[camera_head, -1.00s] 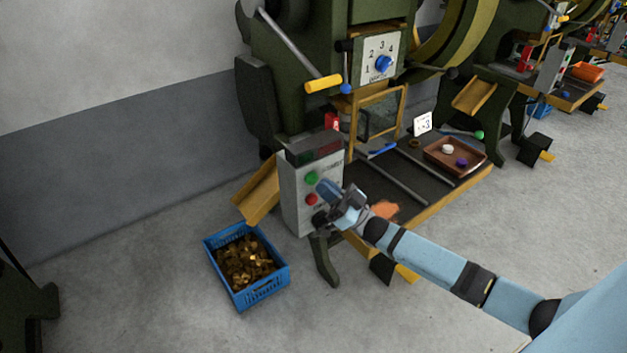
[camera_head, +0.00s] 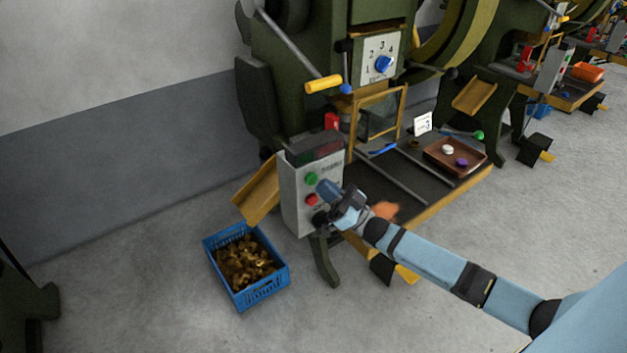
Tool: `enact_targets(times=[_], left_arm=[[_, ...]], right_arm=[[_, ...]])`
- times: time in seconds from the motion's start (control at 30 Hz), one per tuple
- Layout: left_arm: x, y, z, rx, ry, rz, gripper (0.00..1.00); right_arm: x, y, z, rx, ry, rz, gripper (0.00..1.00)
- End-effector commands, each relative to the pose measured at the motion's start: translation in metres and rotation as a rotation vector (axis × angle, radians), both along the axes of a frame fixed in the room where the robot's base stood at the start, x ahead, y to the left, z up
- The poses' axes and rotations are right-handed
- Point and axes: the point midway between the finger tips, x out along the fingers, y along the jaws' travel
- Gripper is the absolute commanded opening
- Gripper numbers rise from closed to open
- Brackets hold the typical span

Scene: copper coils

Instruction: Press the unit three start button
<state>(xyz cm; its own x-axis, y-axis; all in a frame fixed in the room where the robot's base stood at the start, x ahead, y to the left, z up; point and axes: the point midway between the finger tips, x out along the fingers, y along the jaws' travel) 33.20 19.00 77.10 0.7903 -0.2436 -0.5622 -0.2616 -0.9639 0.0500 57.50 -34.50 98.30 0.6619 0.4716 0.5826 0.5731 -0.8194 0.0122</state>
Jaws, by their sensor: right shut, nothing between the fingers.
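The press in front carries a small white sign (camera_head: 423,123) that seems to read 3. A grey control box (camera_head: 297,193) stands at its left front corner. A green button (camera_head: 311,179) is on the box face, with a red button (camera_head: 311,200) below it and a dark knob (camera_head: 319,218) lower still. My right gripper (camera_head: 322,186) is shut and empty, its fingertips close to the right of the green button. I cannot tell whether they touch the box. My left gripper is not in view.
A blue crate (camera_head: 264,291) of copper-coloured pieces stands on the floor below a yellow chute (camera_head: 257,191). A brown tray (camera_head: 437,158) with small knobs lies on the press table. A yellow-handled lever (camera_head: 323,84) juts out above the box.

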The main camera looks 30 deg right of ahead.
Motion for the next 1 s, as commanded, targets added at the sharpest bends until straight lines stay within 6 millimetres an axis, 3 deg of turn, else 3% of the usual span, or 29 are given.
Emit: enact_targets(times=[1.0], left_arm=[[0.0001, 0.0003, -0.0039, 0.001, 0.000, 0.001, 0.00]], right_arm=[[0.0086, 0.0007, 0.0000, 0.000, 0.000, 0.000, 0.00]])
